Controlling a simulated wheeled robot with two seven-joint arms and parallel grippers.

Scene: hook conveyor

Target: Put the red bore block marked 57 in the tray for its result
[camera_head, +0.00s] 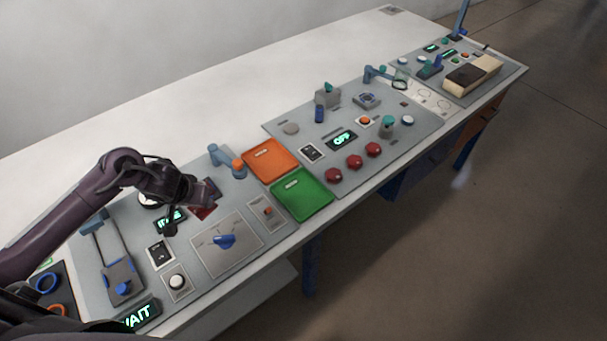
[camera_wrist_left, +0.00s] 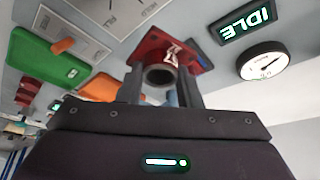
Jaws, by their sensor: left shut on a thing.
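My left gripper (camera_head: 200,198) is shut on a red block (camera_wrist_left: 172,55) with a round bore. In the left wrist view (camera_wrist_left: 165,88) the block sits between the two fingers, its bore facing the camera. A white marking shows on it, too skewed to read surely. In the head view the block (camera_head: 203,212) shows just under the fingers, above the grey panel. An orange tray (camera_head: 270,160) and a green tray (camera_head: 301,194) lie to the right of the gripper, the green one nearer the front edge. Both look empty. My right gripper is not in view.
An IDLE display (camera_wrist_left: 248,22) and a round gauge (camera_wrist_left: 262,61) are close to the held block. A blue-capped post (camera_head: 226,160) stands between the gripper and the orange tray. A blue rotary knob (camera_head: 224,241) lies in front.

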